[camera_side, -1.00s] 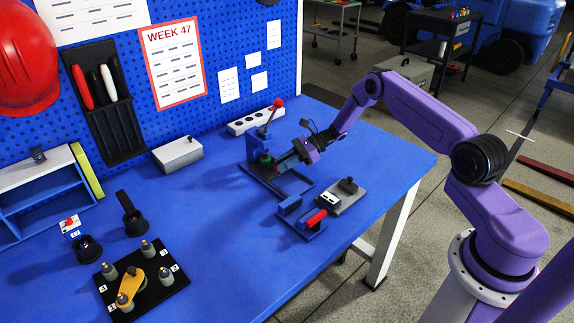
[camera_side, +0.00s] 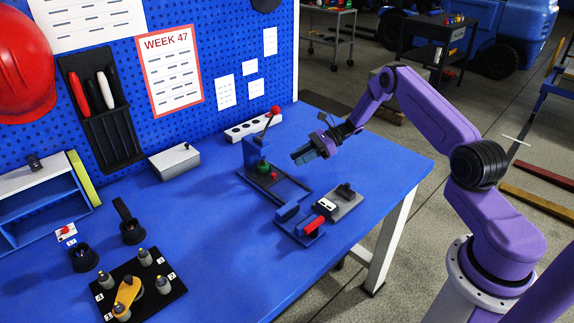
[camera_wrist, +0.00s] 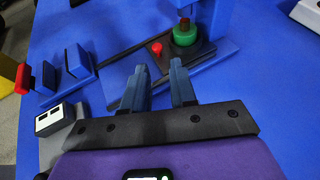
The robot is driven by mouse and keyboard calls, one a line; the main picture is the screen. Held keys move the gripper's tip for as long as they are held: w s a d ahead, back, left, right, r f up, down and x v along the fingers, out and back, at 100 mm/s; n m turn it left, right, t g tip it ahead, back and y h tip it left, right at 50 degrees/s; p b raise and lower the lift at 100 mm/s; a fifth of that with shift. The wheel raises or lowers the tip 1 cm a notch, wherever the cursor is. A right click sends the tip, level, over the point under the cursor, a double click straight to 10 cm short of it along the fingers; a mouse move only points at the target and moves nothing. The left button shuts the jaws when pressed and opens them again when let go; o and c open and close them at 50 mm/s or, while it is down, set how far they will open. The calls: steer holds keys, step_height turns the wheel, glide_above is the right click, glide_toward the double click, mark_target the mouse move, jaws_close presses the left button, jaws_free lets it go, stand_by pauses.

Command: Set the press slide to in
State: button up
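The green part (camera_wrist: 185,34) sits at the foot of the upright, by the press head; the small red knob (camera_wrist: 156,48) stands on the near end of the plate. My gripper (camera_side: 296,157) is open and empty, its two fingers (camera_wrist: 157,78) apart, held above the rails' outer end, clear of the knob.
A fixture with a red handle (camera_side: 314,224), blue blocks and a grey box (camera_side: 343,200) stands in front of the press. A white strip box (camera_side: 250,129) and a grey box (camera_side: 175,161) stand behind. A black peg plate (camera_side: 170,298) is front left; the table centre is clear.

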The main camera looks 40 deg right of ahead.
steer(key=v, duration=1)
steer(key=shift+a+f, duration=0.1)
steer(key=shift+a, duration=0.05)
steer(key=s+a+r+n+g+h, duration=0.25)
steer(key=s+a+r+n, duration=0.2)
steer(key=a, duration=0.35)
steer(key=s+a+r+n+g+h, duration=0.2)
steer(key=s+a+r+n+g, duration=0.15)
steer(key=s+a+n, duration=0.35)
steer(key=s+a+r+n+g+h, duration=0.2)
steer(key=s+a+r+n+g, duration=0.15)
steer(key=a, duration=0.55)
steer(key=s+r+n+t+h, duration=0.2)
steer(key=s+n, duration=0.8)
steer(key=s, duration=0.1)
steer(key=s+r+n+t+h, duration=0.1)
steer(key=s+n+t+h, duration=0.1)
steer(key=s+n, duration=0.8)
steer(key=s+h, duration=0.1)
steer(key=s, duration=0.1)
steer(key=shift+s+d+r, duration=0.25)
steer(key=shift+r, duration=0.1)
